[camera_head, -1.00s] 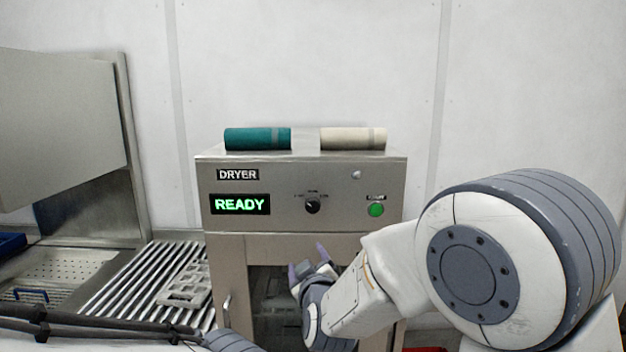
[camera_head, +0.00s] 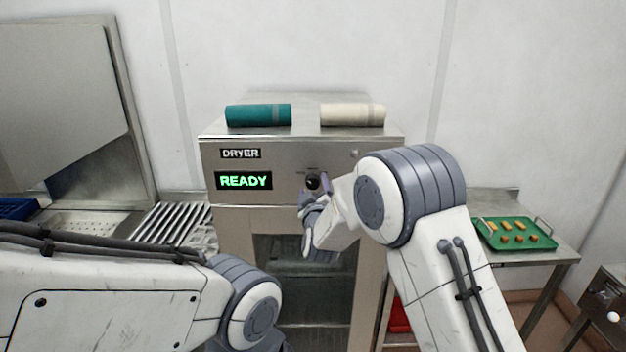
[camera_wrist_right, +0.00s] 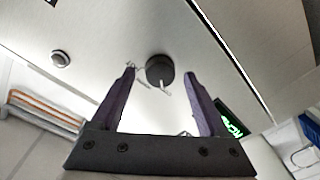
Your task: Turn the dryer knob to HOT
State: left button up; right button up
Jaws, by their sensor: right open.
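The dryer (camera_head: 225,225) is a steel cabinet with a lit green READY display (camera_head: 243,181). Its black round knob (camera_head: 313,181) sits on the front panel; it also shows in the right wrist view (camera_wrist_right: 158,68) with a pale pointer mark. Print around the knob is too small to read. My right gripper (camera_head: 315,188) is open in front of the panel. In the right wrist view its purple fingertips (camera_wrist_right: 159,76) stand on either side of the knob, with gaps and no clear contact. My left arm crosses the lower left; its gripper is out of view.
A teal roll (camera_head: 258,115) and a cream roll (camera_head: 352,115) lie on top of the dryer. A slatted steel rack (camera_head: 170,222) stands at left. A green tray (camera_head: 513,235) with several small pieces rests on a table at right. My right arm hides the panel's right part.

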jog(key=shift+w, duration=0.3)
grip_shut()
jog(key=shift+f+b, duration=0.15)
jog(key=shift+b, duration=0.55)
jog(key=m+b, duration=0.2)
jog(key=b, duration=0.1)
jog(key=m+b, duration=0.2)
jog(key=b, duration=0.1)
jog(key=m+b, duration=0.2)
jog(key=b, duration=0.2)
jog(key=shift+f, duration=0.25)
jog(key=m+b, duration=0.8)
jog(key=b, duration=0.1)
jog(key=shift+a+r+m+t+h, duration=0.1)
jog(key=shift+r+m+t+h, duration=0.05)
jog(key=shift+m+t+h, duration=0.2)
jog(key=m+b, duration=0.2)
jog(key=m, duration=0.1)
jog(key=shift+r+h+b, duration=0.1)
jog(key=shift+h+b, duration=0.15)
jog(key=shift+b, duration=0.15)
jog(key=shift+r+m+b, duration=0.15)
jog(key=shift+m+b, duration=0.5)
jog(key=shift+m, duration=0.8)
